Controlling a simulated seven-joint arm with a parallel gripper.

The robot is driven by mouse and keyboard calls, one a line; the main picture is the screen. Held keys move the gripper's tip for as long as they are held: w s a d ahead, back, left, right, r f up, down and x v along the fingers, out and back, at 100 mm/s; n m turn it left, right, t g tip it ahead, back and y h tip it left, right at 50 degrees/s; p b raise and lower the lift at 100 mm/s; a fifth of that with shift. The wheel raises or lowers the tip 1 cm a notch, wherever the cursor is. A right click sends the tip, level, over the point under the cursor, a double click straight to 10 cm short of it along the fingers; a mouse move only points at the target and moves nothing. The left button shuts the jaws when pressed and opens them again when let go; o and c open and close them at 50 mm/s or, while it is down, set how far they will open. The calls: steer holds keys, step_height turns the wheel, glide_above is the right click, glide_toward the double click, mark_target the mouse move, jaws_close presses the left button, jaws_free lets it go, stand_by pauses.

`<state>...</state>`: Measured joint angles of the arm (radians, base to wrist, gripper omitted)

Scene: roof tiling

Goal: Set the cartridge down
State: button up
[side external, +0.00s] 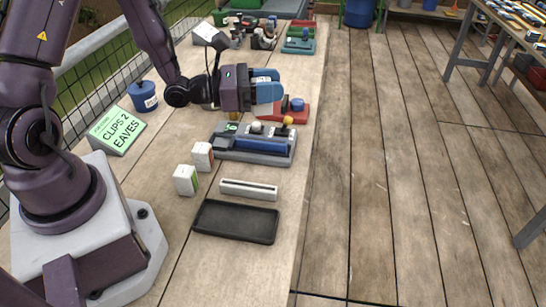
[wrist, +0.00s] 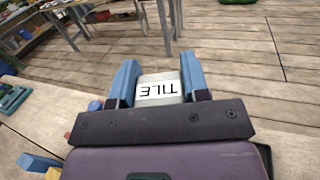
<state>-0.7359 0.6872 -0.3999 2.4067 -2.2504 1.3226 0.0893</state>
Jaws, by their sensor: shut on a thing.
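In the wrist view the cartridge sits between the two blue fingers of my gripper (wrist: 158,66). In the side view the fingers hide most of it. My gripper is held out level above the bench, over the area of a red fixture (side external: 298,116) with a blue knob. I cannot tell the exact height or whether the cartridge touches anything.
A grey fixture with a blue cylinder (side external: 260,146) stands nearer the camera. Two white boxes (side external: 186,180), a white slotted bar (side external: 249,189) and an empty black tray (side external: 235,222) lie in front. A green sign (side external: 118,134) and a blue jar (side external: 143,97) stand left.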

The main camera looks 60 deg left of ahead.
steer(key=s+a+f+n+t+y, duration=0.1)
steer(key=s+a+f+n+y, duration=0.25)
steer(key=s+a, duration=0.45)
steer(key=s+a+f+n+t+y, duration=0.15)
steer(key=s+a+y, duration=0.3)
steer(key=a, duration=0.65)
steer(key=shift+g, duration=0.25)
steer(key=w+a+f, duration=0.2)
steer(key=w+f, duration=0.1)
steer(key=w+a+f, duration=0.3)
steer(key=w, duration=0.1)
steer(key=w+a+f, duration=0.3)
steer(key=w+f, duration=0.1)
steer(key=shift+w, duration=0.15)
steer(key=shift+w+a+f, duration=0.1)
steer(key=shift+a+f, duration=0.05)
steer(key=shift+f, duration=1.55)
steer(key=shift+f, duration=0.15)
steer(key=o, duration=0.9)
